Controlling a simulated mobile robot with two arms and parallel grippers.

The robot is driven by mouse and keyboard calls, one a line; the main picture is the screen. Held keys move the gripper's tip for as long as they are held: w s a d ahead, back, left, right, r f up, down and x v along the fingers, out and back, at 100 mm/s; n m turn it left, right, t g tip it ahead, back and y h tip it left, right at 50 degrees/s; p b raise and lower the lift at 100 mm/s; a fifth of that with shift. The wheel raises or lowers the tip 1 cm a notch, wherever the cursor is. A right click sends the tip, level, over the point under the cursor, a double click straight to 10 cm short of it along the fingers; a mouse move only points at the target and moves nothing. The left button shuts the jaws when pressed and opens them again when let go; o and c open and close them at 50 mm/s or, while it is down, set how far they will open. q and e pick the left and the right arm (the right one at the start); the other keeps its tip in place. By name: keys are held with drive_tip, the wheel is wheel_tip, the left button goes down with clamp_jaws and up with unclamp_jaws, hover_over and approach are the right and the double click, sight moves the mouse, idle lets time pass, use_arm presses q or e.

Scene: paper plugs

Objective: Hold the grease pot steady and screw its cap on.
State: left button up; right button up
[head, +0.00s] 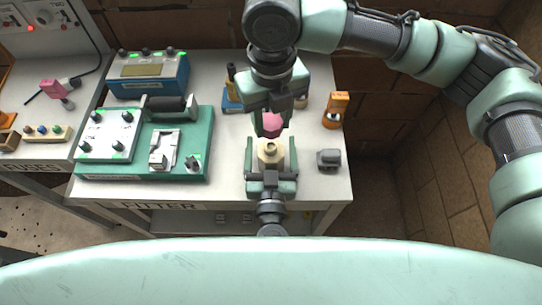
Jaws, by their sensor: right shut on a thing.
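The cream grease pot (268,152) stands at the front of the bench, with its round opening facing up. My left gripper (270,150) reaches in from the front, its fingers spread on either side of the pot with narrow gaps showing. The pink cap (271,124) is above and just behind the pot. My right gripper (270,122) points down from above and is shut on the cap. The gap between cap and pot is hard to judge from this angle.
A green fixture (195,153) and a blue box (148,75) fill the left of the bench (226,190).

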sight(271, 147)
use_arm(q)
drive_tip(key=shift+w, duration=0.15)
clamp_jaws()
use_arm(e)
drive_tip(key=shift+f, duration=2.5)
drive_tip(key=shift+s, duration=0.1)
drive_tip(key=shift+f, duration=0.9)
drive_tip(key=shift+f, duration=0.55)
